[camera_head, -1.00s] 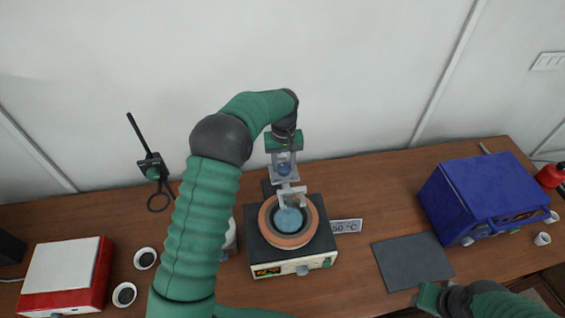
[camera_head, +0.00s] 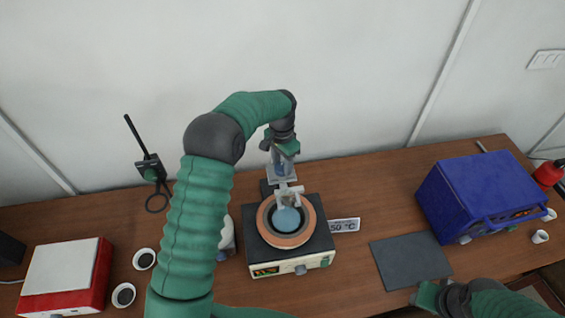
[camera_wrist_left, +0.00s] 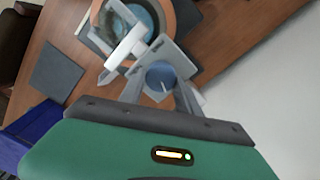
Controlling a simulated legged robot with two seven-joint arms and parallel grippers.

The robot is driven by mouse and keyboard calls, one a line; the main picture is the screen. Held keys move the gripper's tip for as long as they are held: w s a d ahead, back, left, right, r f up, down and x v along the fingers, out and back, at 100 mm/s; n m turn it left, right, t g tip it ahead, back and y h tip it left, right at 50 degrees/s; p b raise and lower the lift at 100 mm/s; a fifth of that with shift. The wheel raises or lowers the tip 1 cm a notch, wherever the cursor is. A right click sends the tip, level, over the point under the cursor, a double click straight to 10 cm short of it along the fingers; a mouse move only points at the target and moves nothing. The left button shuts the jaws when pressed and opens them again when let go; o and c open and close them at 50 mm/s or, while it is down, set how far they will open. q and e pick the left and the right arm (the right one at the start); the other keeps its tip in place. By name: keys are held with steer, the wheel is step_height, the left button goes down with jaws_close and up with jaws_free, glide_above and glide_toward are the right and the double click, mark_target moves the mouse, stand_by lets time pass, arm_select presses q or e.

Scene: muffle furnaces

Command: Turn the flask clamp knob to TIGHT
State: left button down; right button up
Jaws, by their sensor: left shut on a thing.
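The flask clamp knob (camera_wrist_left: 160,76) is a blue round knob with a white pointer line. In the left wrist view it sits between the fingers of my left gripper (camera_head: 283,170), which is shut on it. The TIGHT mark cannot be read. The pale clamp (camera_head: 289,196) reaches down to the flask (camera_head: 287,219), which sits in the round bowl of a heater (camera_head: 318,246). The flask also shows in the left wrist view (camera_wrist_left: 146,14). My right gripper (camera_head: 424,297) is at the lower right, away from the clamp; its jaws are unclear.
A "50 °C" sign (camera_head: 344,225) stands right of the heater. A dark grey mat (camera_head: 410,259) and a blue furnace (camera_head: 478,196) are further right. At left are a red-and-white device (camera_head: 62,280), two small dishes (camera_head: 144,259) and a black ring stand (camera_head: 152,166).

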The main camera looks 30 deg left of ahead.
arm_select(q)
steer(key=m, duration=0.6)
steer(key=shift+a+r+m+p, duration=0.1)
steer(key=shift+r+m+p, duration=0.15)
steer(key=shift+m+p, duration=0.05)
steer(key=m, duration=0.5)
steer(key=shift+p, duration=0.35)
steer(key=shift+r+m, duration=0.1)
steer(key=shift+m, duration=0.3)
steer(key=c, duration=1)
jaws_free()
steer(key=shift+o, duration=0.7)
steer(key=shift+s+a+f, duration=0.1)
steer(key=shift+a+f, duration=0.05)
steer(key=shift+f, duration=0.1)
